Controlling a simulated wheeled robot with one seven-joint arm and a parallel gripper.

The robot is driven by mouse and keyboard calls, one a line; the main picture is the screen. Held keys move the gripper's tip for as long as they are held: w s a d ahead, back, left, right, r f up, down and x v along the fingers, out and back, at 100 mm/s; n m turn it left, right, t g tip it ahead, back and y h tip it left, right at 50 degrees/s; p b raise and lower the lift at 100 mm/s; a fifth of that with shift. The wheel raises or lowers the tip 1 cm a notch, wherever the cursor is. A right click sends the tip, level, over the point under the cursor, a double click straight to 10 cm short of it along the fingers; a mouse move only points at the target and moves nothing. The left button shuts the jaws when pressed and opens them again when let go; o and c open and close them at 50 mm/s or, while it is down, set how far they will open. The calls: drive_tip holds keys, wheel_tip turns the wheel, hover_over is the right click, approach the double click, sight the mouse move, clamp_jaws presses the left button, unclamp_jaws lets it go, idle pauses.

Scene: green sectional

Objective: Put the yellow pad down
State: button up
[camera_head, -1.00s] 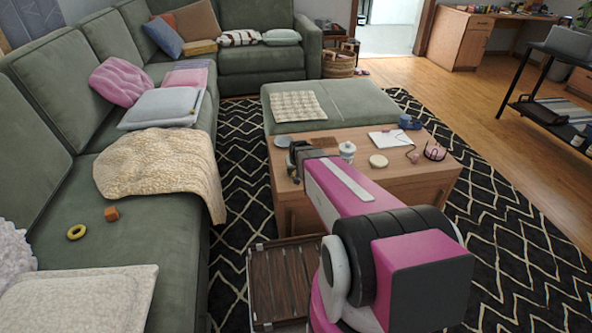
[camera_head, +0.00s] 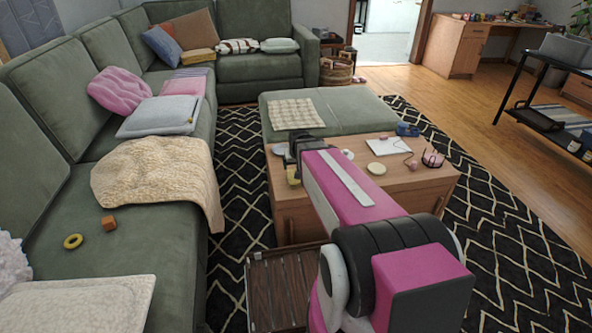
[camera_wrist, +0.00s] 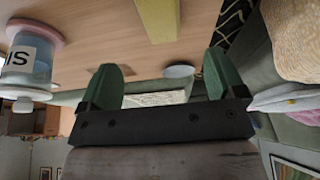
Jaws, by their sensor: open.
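The yellow pad (camera_wrist: 158,20) shows at the top middle of the wrist view, against the wooden coffee table top. In the head view a small yellow patch (camera_head: 293,175), likely the pad, shows below the gripper at the table's left end. My gripper (camera_wrist: 162,65) is open, its two green fingers wide apart with a gap between them and the pad. I cannot tell whether the pad's hidden far end rests on the table. In the head view my gripper (camera_head: 296,162) is small, dark and partly covered by my arm.
The coffee table (camera_head: 420,187) holds a cream disc (camera_head: 377,168), a white sheet (camera_head: 390,146) and pink glasses (camera_head: 433,159). A jar (camera_wrist: 32,55) stands left of the gripper in the wrist view. A green ottoman (camera_head: 345,110) adjoins the table behind. A slatted brown tray (camera_head: 280,290) lies in front.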

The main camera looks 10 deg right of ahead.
drive_tip(key=s+g, duration=0.4)
drive_tip(key=s, duration=1.2)
drive_tip(key=shift+s+r, duration=0.2)
drive_tip(key=shift+s, duration=0.1)
